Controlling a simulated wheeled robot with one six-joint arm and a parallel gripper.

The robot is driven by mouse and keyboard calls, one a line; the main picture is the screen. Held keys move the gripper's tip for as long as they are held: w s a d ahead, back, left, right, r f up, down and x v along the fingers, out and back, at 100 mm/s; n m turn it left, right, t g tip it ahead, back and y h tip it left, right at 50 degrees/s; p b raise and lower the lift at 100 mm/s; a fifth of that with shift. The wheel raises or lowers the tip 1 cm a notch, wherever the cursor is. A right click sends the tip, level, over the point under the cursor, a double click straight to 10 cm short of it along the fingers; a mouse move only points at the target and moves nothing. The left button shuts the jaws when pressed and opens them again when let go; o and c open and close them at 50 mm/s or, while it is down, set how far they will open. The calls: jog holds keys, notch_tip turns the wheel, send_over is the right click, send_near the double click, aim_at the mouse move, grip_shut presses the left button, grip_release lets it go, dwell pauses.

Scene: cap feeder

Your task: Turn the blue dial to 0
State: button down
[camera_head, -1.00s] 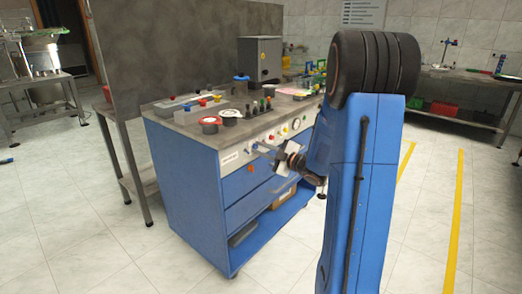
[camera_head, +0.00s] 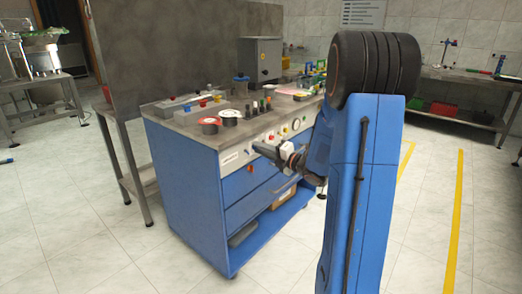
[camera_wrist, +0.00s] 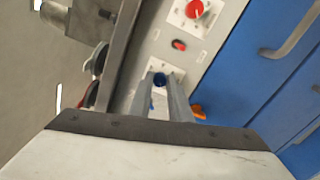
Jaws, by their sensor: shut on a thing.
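The blue dial (camera_wrist: 160,79) is on the pale control panel in the wrist view, between the tips of my gripper (camera_wrist: 161,84). The two grey fingers are shut on it, one on each side. The dial's pointer and scale numbers cannot be read. In the head view my gripper (camera_head: 260,148) reaches the front panel of the blue cabinet (camera_head: 185,190); the dial itself is hidden there.
A red button (camera_wrist: 195,8), a small red switch (camera_wrist: 179,44) and an orange knob (camera_wrist: 197,111) are on the panel near the dial. Blue drawers with handles (camera_wrist: 296,30) lie beside it. Cups and bottles stand on the cabinet top (camera_head: 185,122).

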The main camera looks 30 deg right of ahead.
jog(key=shift+f+n, duration=0.1)
jog(key=shift+n, duration=1)
jog(key=c, duration=1.6)
grip_release()
jog(key=shift+c, duration=0.2)
jog(key=shift+s, duration=0.1)
jog(key=v, duration=1.7)
jog(key=shift+s, duration=0.1)
